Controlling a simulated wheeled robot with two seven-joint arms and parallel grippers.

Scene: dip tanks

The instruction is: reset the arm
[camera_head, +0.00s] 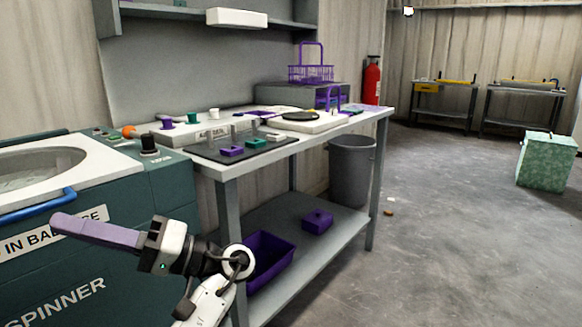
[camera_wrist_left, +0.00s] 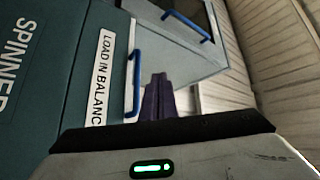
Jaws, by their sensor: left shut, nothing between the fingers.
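My left gripper (camera_head: 62,221) has long purple fingers and is shut and empty. In the head view it points left, in front of the green spinner machine (camera_head: 95,270), over its front label. In the left wrist view the shut fingers (camera_wrist_left: 158,88) show near the middle, close to the blue handle (camera_wrist_left: 136,85) in the picture. I cannot tell whether they touch it. My left forearm comes up from the bottom of the head view. My right gripper is in neither view.
A metal workbench (camera_head: 378,122) stands right of the spinner with small purple and green parts on top. Its lower shelf holds a purple bin (camera_head: 268,262) and a purple box (camera_head: 317,220). A grey trash can (camera_head: 351,170) stands behind. The floor at right (camera_head: 440,240) is mostly clear.

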